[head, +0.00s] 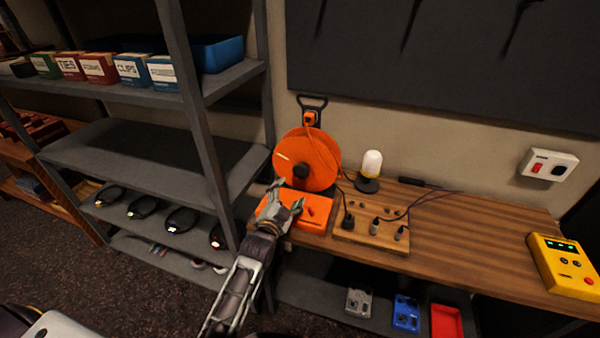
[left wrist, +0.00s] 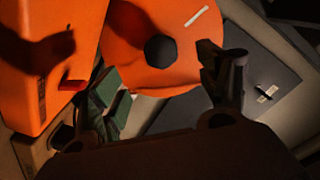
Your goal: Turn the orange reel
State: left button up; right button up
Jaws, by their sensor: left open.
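The orange reel (head: 310,158) stands upright at the left end of the wooden desk, with a dark hub and a pale stripe on its face. It also shows in the left wrist view (left wrist: 190,35), with its dark hexagonal hub at the middle. My left gripper (head: 285,192) is open in front of the reel's lower face, over the orange box at its foot. In the left wrist view its fingers (left wrist: 160,95) are spread and empty, with the reel beyond them; I cannot tell whether a finger touches it. My right gripper is not in view.
An orange box (head: 312,216) lies in front of the reel. To the right are a wooden socket board (head: 372,236) with plugs and cables, and a white lamp (head: 371,165). A grey shelf (head: 150,165) stands close on the left. The desk's right-middle is clear before a yellow device (head: 565,266).

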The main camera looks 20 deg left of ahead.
aim_at(299, 173)
pick_arm(q)
jog(key=shift+w+d+p, duration=0.2)
jog(key=shift+w+p, duration=0.35)
jog(key=shift+w, duration=5.5)
jog(key=c, duration=1.4)
jog(key=shift+c, duration=0.2)
jog(key=shift+m, duration=0.4)
